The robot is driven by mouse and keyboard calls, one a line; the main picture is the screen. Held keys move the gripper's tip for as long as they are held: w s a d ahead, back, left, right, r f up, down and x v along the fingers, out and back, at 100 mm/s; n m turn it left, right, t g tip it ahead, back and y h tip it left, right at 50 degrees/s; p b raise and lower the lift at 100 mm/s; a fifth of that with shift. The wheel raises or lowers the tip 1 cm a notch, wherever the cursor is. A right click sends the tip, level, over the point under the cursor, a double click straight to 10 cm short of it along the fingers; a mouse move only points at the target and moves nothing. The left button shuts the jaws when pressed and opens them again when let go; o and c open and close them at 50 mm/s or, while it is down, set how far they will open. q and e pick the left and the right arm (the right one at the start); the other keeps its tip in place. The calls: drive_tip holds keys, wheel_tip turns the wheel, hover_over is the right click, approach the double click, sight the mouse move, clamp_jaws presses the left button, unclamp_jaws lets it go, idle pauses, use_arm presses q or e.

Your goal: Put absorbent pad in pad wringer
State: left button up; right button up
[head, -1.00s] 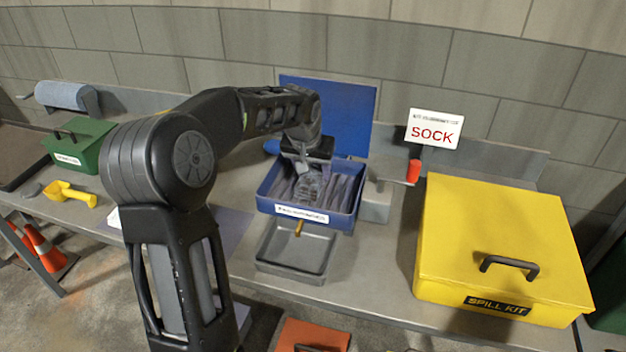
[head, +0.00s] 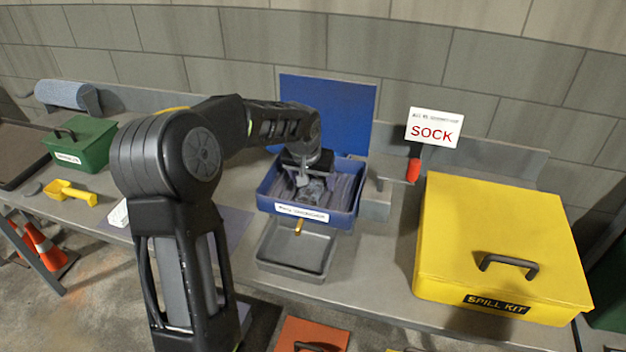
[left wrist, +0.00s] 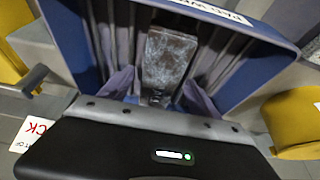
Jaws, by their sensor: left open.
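The pad wringer (head: 291,213) is an open blue box with a raised blue lid and dark ridged insides, on the bench at the middle of the head view. Its labelled wall (left wrist: 262,22) shows in the left wrist view. A dark grey, mottled flat piece, apparently the absorbent pad (left wrist: 168,62), lies inside the wringer between the ridges. My left gripper (head: 303,181) points down into the wringer. Its fingers (left wrist: 160,90) are apart, one on each side of the pad's near end. I cannot tell whether they touch it. My right gripper is out of view.
A grey tray (head: 268,262) sits in front of the wringer. A grey block with a red-handled lever (head: 413,171) stands at its right. The yellow spill kit (head: 500,235) fills the right of the bench. A green box (head: 88,152) and yellow scoop (head: 70,192) are at left.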

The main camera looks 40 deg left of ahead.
use_arm(q)
drive_tip(key=shift+r, duration=0.2)
drive_tip(key=b+v, duration=0.1)
drive_tip(key=v, duration=1.1)
idle(1.2)
